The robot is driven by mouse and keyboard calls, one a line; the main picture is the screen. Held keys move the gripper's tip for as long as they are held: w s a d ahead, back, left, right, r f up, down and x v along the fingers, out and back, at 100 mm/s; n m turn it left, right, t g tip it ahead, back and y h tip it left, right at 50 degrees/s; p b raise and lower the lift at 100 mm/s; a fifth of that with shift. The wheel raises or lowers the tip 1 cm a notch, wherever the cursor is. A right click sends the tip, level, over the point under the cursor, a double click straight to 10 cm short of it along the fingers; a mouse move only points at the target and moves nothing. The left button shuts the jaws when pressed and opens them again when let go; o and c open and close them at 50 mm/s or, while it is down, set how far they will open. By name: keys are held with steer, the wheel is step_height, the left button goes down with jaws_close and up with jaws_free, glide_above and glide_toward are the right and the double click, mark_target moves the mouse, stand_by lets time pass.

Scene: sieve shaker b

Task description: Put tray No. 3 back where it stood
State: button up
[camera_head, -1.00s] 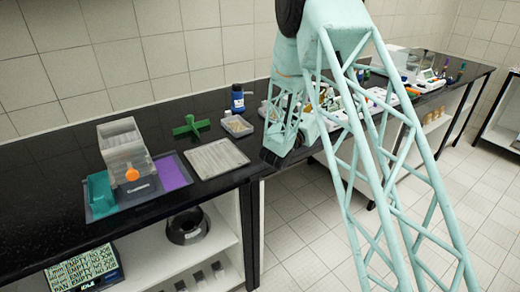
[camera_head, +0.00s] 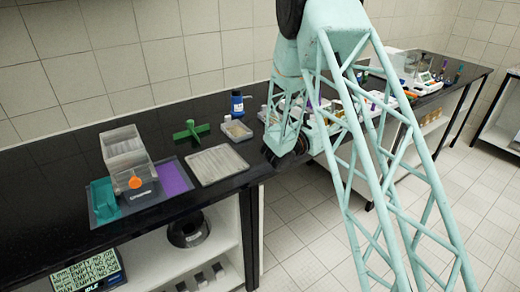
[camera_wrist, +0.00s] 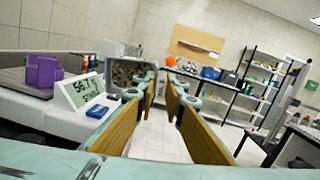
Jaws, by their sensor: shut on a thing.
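My gripper (camera_head: 285,158) hangs at the front edge of the dark bench in the head view, partly hidden by my arm. In the wrist view its two wood-coloured fingers (camera_wrist: 160,100) reach forward with a gap between them. A grey tray (camera_wrist: 124,73) with dark grainy contents shows at the fingertips, mostly left of them; it seems to be held there, though the contact is unclear. A small tray with pale contents (camera_head: 237,131) stands on the bench right of the green cross-shaped piece. No tray number is readable.
A clear-sided box-shaped device with an orange knob (camera_head: 135,182) stands on the bench between teal and purple areas. A flat ribbed plate (camera_head: 215,165) and blue bottle (camera_head: 237,103) are nearby. The wrist view shows a balance display (camera_wrist: 80,92) and purple holder (camera_wrist: 43,70).

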steer(key=s+d+f+m+g+y+p, duration=0.1)
steer(key=s+d+f+m+g+p, duration=0.1)
steer(key=s+f+m+g+p, duration=0.35)
steer(key=s+d+f+m+g+y+p, duration=0.1)
steer(key=s+f+m+g+y+p, duration=0.1)
steer(key=s+g, duration=0.6)
steer(key=s+a+f+m+y+p, duration=0.3)
steer(key=s+a+m+y+p, duration=0.2)
steer(key=s+a+y, duration=0.3)
steer(key=w+a+r+m+y+p, duration=0.1)
steer(key=a+m+p, duration=0.1)
steer(key=a, duration=0.4)
steer(key=w+a+r+m+t+y+p, duration=0.1)
steer(key=a+r+m+p, duration=0.1)
steer(key=a, duration=0.5)
steer(key=w+a+r+m+y+p, duration=0.1)
steer(key=a+r+m+y+p, duration=0.1)
steer(key=a, duration=0.4)
steer(key=shift+w+a+r+m+t+p, duration=0.15)
steer(key=shift+w+m+t+p, duration=0.25)
steer(key=shift+m+p, duration=0.5)
steer(key=shift+w+a, duration=0.1)
steer(key=w+a, duration=0.3)
steer(key=w+a+f+p, duration=0.1)
steer(key=w+a, duration=0.3)
steer(key=w+a+p, duration=0.1)
steer(key=w+a, duration=0.2)
steer(key=shift+w+a+f, duration=0.2)
steer(key=shift+a, duration=0.05)
